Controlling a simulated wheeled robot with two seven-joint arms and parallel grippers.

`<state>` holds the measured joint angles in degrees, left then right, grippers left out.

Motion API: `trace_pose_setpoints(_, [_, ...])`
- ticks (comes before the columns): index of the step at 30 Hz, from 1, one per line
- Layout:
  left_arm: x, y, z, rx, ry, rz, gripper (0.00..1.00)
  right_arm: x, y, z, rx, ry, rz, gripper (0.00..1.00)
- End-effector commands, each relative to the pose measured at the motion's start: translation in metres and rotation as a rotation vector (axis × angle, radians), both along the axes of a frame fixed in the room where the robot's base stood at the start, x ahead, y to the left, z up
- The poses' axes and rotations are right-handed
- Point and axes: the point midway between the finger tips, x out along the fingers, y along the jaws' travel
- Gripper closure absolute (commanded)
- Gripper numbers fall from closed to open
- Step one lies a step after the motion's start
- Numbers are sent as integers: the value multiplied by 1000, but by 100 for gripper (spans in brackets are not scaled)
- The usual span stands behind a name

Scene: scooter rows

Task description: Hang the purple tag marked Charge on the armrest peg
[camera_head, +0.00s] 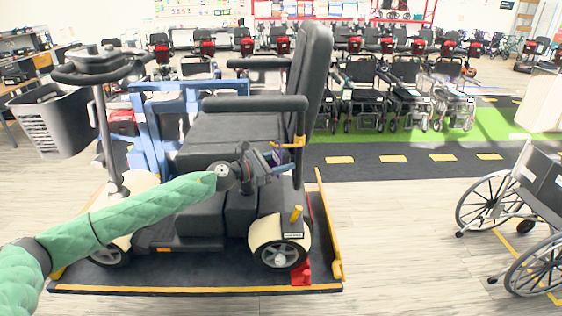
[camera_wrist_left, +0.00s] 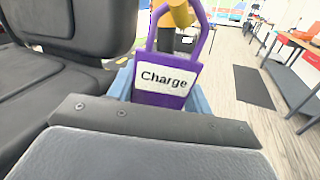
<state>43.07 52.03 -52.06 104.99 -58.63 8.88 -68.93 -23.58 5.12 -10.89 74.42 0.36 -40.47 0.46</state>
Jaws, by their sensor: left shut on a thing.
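The purple tag (camera_wrist_left: 165,88) has a white label marked Charge and a loop handle on top. It stands upright between the blue fingers of my left gripper (camera_wrist_left: 160,95), which is shut on it. The yellow armrest peg (camera_wrist_left: 180,14) shows at the loop's opening in the wrist view; I cannot tell whether the loop is around it. In the head view the yellow peg (camera_head: 290,142) sits below the near armrest (camera_head: 255,103) of the black scooter seat. My left gripper (camera_head: 280,168) is just below the peg and mostly hides the tag there. My right gripper is not in view.
The scooter stands on a dark, yellow-edged platform (camera_head: 200,287), with a grey basket (camera_head: 55,122) at its front. A wheelchair (camera_head: 530,205) stands at the right. Open floor lies between. Rows of wheelchairs and scooters fill the back.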

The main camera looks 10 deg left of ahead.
Motion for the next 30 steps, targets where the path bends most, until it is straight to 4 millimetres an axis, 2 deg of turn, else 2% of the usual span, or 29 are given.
trace_pose_setpoints(13, [0,0,-4,0,0,0,73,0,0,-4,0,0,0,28])
trace_pose_setpoints(14, [0,0,-4,0,0,0,48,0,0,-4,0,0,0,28])
trace_pose_setpoints(18, [0,0,-4,0,0,0,25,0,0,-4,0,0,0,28])
trace_pose_setpoints(30, [0,0,-4,0,0,0,25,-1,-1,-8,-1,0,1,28])
